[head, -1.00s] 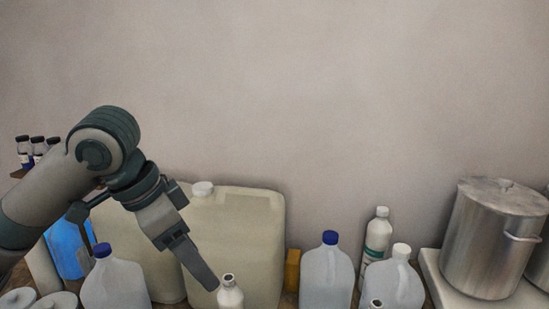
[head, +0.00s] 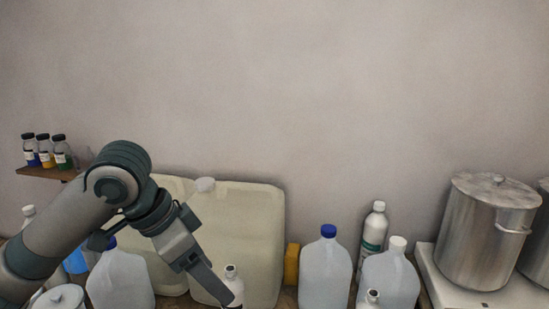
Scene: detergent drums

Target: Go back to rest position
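My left arm reaches in from the left, and its gripper (head: 222,295) points down and to the right in front of the large cream drum (head: 250,235). One finger shows as a dark bar; its tip is close to a small white bottle (head: 233,284), and I cannot tell whether they touch. The other finger is not clearly visible, so its opening is unclear. My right gripper is not in view. A second cream drum (head: 168,274) stands partly hidden behind my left arm.
Clear jugs stand at left (head: 120,281) and centre (head: 326,272), another with a white cap (head: 390,279) at right. A white-green bottle (head: 375,226), a yellow container (head: 291,264) and a steel pot (head: 488,235) stand nearby. A shelf (head: 42,172) holds small bottles. The wall above is clear.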

